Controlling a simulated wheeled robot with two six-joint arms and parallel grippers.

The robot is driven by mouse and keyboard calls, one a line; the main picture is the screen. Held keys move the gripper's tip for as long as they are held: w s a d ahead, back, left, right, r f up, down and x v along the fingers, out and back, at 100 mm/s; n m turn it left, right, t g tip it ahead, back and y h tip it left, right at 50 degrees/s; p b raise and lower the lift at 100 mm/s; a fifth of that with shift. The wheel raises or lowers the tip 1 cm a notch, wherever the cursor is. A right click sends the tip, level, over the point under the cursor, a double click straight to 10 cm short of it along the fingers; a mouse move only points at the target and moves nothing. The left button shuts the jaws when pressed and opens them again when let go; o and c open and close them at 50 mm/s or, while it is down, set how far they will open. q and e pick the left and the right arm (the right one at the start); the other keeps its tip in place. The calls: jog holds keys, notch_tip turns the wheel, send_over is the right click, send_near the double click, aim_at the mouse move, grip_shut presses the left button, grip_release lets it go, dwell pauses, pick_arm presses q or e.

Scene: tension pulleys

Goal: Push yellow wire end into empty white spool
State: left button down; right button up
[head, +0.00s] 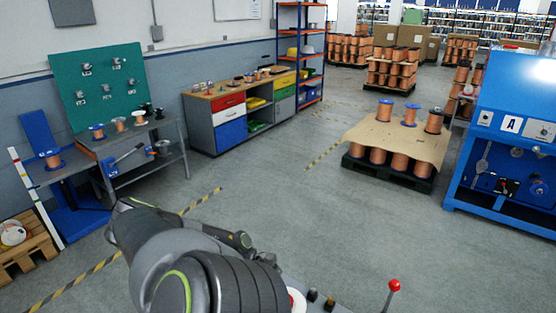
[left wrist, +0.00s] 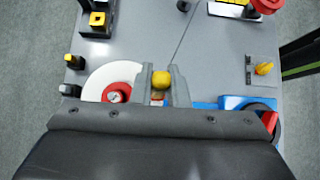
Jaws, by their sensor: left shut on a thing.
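In the left wrist view my left gripper (left wrist: 161,72) is shut on a small round yellow piece, which I take as the yellow wire end (left wrist: 161,81). A white disc with a red hub, which looks like the white spool (left wrist: 97,80), lies just left of the fingers. Its lower part is hidden by my gripper body, and I cannot tell whether the yellow end touches it. A white rounded edge, perhaps the same spool, shows beside my arm in the head view (head: 297,299). The rest of the wire is not visible. My right gripper is not in view.
The grey machine top (left wrist: 210,75) carries a red knob (left wrist: 268,4), a yellow switch (left wrist: 263,69), a blue part (left wrist: 237,102) and black-and-yellow blocks (left wrist: 97,20). In the head view a red-topped lever (head: 393,286) stands right of my arm. A pallet of copper spools (head: 395,145) stands farther off.

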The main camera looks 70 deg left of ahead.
pick_arm(q)
jog(key=shift+f+b, duration=0.45)
jog(key=shift+f, duration=0.1)
dwell(0.5)
jog(key=c, duration=1.3)
grip_release()
jog(key=shift+c, duration=0.2)
jog(key=o, duration=0.3)
jog(key=shift+o, duration=0.2)
jog(key=shift+r, duration=0.1)
jog(key=p+v, duration=0.3)
jog(key=v, duration=0.4)
